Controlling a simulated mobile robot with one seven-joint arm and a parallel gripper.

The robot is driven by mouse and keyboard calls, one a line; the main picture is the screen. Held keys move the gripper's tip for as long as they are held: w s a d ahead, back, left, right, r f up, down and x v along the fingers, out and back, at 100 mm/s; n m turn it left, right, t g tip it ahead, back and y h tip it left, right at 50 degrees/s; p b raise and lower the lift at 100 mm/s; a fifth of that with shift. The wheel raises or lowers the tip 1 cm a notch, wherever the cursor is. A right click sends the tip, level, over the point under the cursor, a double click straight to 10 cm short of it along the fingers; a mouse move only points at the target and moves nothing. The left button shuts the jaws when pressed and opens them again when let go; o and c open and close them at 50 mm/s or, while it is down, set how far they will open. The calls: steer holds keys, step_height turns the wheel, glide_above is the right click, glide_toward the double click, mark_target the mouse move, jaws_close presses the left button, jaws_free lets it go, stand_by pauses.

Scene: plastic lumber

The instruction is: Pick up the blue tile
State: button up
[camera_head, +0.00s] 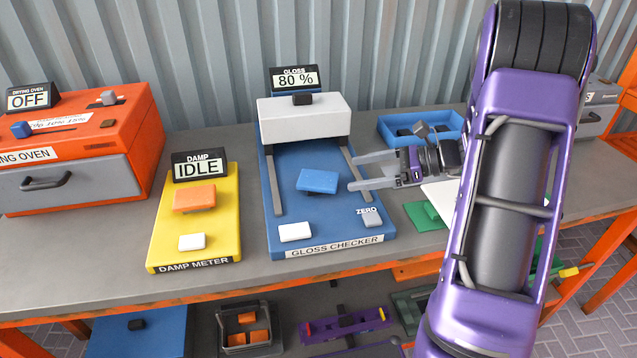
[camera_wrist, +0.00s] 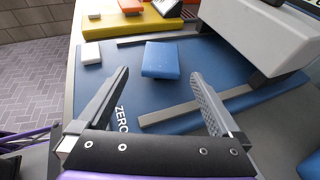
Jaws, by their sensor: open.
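The blue tile (camera_head: 318,181) lies raised on a small support on the blue gloss checker (camera_head: 279,241), in front of its white head block. My gripper (camera_head: 351,172) is open and empty to the right of the tile, its two fingers pointing left toward it. In the wrist view the tile (camera_wrist: 162,59) is beyond the fingertips, about midway between them, and my gripper (camera_wrist: 160,80) does not touch it. The display above the checker (camera_head: 295,79) reads GLOSS 80 %.
The white head block (camera_head: 304,117) overhangs behind the tile, with grey rails (camera_head: 275,183) at both sides. The yellow damp meter (camera_head: 168,239) holds an orange tile (camera_head: 194,198). An orange drying oven (camera_head: 122,130) stands left. A blue tray (camera_head: 392,124) lies behind my gripper.

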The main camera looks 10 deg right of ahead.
mark_target(318, 178)
steer(key=b+x, duration=0.1)
steer(key=x, duration=0.7)
steer(key=shift+w+d, duration=0.1)
steer(key=shift+r, duration=0.15)
steer(key=c, duration=1.4)
